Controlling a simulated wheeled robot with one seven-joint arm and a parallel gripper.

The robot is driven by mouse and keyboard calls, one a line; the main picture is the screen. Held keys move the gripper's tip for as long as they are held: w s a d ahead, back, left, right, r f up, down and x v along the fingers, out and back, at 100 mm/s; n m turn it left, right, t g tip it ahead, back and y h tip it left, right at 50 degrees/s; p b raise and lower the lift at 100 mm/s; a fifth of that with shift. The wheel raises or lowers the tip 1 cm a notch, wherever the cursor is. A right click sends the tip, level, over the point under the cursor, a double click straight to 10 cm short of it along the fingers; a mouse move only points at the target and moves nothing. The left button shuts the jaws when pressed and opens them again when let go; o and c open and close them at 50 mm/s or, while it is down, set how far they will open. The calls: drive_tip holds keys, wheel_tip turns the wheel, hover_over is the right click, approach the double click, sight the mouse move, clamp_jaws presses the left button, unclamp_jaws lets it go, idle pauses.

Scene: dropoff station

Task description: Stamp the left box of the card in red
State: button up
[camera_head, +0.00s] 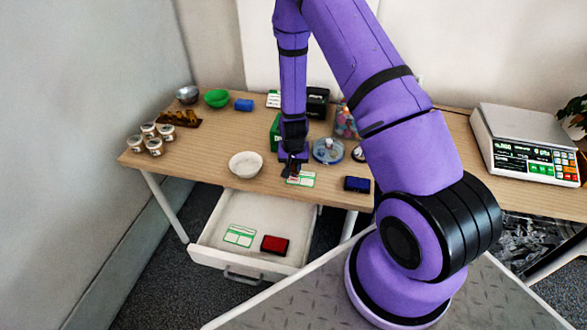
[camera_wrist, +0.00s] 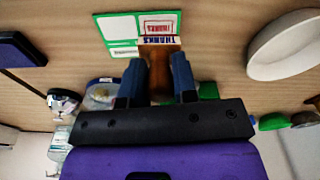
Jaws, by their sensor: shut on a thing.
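A white card with green edges (camera_head: 303,180) lies on the table; it also shows in the wrist view (camera_wrist: 117,27). A red framed print (camera_wrist: 160,27) shows in its box on the bowl side, the left in the head view. My gripper (camera_wrist: 160,80) is shut on the brown handle of a stamp (camera_wrist: 161,70), whose blue "THANKS" label faces the wrist camera. The stamp is over or at the card's edge; I cannot tell if it touches. A red ink pad (camera_head: 275,245) and another green-edged card (camera_head: 240,235) lie in the open drawer (camera_head: 215,258). A blue ink pad (camera_head: 357,184) is right of the card.
A white bowl (camera_head: 246,165) stands left of my gripper. A round clear container (camera_head: 328,151), a green box (camera_head: 275,131) and a black box (camera_head: 317,100) stand behind. Small jars (camera_head: 154,146) are far left; a scale (camera_head: 525,140) is at right. The drawer juts out in front.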

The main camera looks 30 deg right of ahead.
drive_tip(key=shift+r, duration=2)
drive_tip(key=shift+s, duration=0.1)
